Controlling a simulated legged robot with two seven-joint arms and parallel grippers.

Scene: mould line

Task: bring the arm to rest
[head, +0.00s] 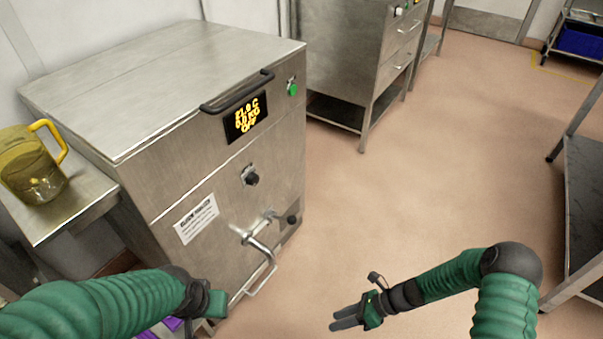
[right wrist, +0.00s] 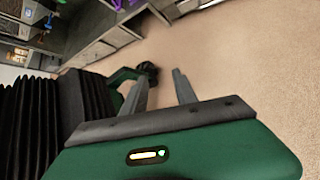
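My right gripper (head: 345,317) hangs over bare floor at the lower middle of the head view. Its two fingers stand apart with nothing between them; the right wrist view also shows the empty gap between the fingers (right wrist: 162,90). My left gripper (head: 208,301) is at the lower left, in front of the base of the steel machine (head: 190,165). Its green body shows, but its fingers are not clearly visible. Neither gripper visibly holds anything in the head view.
An amber jug (head: 32,165) stands on a side shelf (head: 75,205). A dark-topped table (head: 583,200) is at right. Floor between is clear.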

